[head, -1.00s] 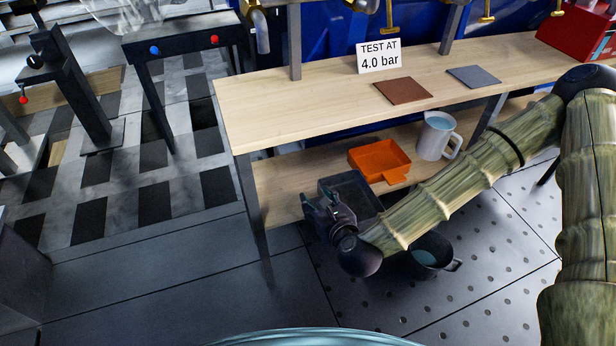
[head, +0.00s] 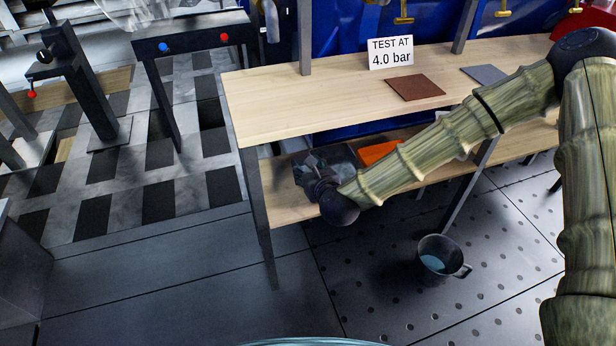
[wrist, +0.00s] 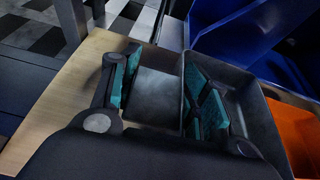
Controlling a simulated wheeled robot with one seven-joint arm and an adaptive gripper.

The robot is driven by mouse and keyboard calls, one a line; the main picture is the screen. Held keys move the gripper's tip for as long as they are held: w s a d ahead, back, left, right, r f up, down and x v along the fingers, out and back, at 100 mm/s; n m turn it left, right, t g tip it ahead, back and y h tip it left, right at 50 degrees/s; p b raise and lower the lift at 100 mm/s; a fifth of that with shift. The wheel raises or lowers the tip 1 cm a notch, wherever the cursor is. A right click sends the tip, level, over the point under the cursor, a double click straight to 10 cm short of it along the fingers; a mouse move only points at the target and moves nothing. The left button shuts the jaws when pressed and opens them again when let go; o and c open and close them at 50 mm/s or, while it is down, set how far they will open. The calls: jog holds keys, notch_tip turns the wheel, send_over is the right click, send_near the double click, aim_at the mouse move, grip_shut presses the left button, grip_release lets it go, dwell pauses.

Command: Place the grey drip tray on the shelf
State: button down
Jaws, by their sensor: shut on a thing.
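The grey drip tray (head: 343,158) is a dark, open box over the left part of the wooden lower shelf (head: 285,204). My gripper (head: 318,172) is shut on the tray at its left side in the head view. The tray also shows in the wrist view (wrist: 254,100), with one finger inside it and the other outside, to the left. Whether its base touches the shelf is hidden by my gripper and arm.
An orange tray (head: 381,152) stands on the shelf close right of the grey one, partly behind my arm. The bench top (head: 270,105) is above, with a leg (head: 256,220) at the left.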

jog(key=shift+f, duration=1.1)
jog(key=shift+f+b, duration=0.15)
jog(key=shift+b, duration=0.2)
jog(key=c, duration=0.7)
grip_release()
jog(key=shift+c, duration=0.2)
jog(key=shift+s+r, duration=0.1)
jog(key=shift+r, duration=0.1)
jog(key=p+v, duration=0.4)
jog(key=v, duration=0.7)
jog(key=shift+s+d+r, duration=0.15)
jog(key=shift+s+d, duration=0.05)
jog(key=shift+s, duration=0.15)
